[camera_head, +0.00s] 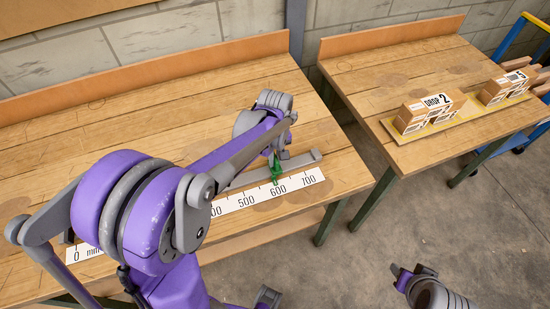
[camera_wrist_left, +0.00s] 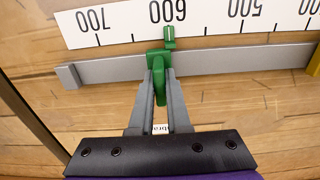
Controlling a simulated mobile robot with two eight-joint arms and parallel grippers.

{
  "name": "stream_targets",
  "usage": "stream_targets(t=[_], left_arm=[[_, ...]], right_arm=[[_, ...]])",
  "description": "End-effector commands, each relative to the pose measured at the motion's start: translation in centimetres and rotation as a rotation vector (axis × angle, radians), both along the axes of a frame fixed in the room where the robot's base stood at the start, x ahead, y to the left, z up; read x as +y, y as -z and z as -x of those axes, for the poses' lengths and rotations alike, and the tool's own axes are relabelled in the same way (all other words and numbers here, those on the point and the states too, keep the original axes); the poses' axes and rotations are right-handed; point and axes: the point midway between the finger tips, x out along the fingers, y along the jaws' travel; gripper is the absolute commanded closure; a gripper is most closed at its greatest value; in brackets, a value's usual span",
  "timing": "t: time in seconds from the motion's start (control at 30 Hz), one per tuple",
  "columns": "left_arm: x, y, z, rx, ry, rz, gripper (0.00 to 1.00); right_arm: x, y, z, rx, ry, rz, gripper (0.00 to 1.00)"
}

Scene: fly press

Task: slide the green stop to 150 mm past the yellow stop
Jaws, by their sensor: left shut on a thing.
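The green stop (camera_head: 276,171) sits on the grey rail (camera_head: 306,159) behind the white scale (camera_head: 262,195). In the left wrist view, my left gripper (camera_wrist_left: 160,80) is shut on the green stop's upright tab (camera_wrist_left: 157,75). The stop's pointer (camera_wrist_left: 169,38) lies at about the 600 mark, where the scale appears upside down. The yellow stop (camera_wrist_left: 315,62) is only partly in view at the right edge of the left wrist view, on the lower-number side. My left arm hides it in the head view. My right gripper (camera_head: 410,275) is low at the right, away from the bench.
The wooden bench (camera_head: 100,120) has a raised back board. A second bench (camera_head: 370,75) at the right holds cartons (camera_head: 430,112) on a yellow-edged board. The rail's end block (camera_wrist_left: 68,76) lies beyond the green stop, near 700, with bare rail between.

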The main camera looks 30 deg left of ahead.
Motion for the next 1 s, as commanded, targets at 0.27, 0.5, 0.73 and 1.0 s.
stream_targets(t=[0.27,0.5,0.73,1.0], left_arm=[[0.0,0.0,0.0,0.0,0.0,0.0,1.0],[0.1,0.0,0.1,0.0,-0.001,0.0,1.0],[3.1,0.0,3.4,0.001,-0.007,-0.002,1.0],[6.3,0.0,7.3,-0.001,-0.003,-0.002,1.0]], right_arm=[[0.0,0.0,0.0,0.0,0.0,0.0,0.55],[0.0,0.0,0.0,0.0,0.0,0.0,0.55],[0.0,0.4,0.1,0.002,0.0,0.0,0.55],[0.0,0.7,0.2,0.004,0.0,0.0,0.55]])
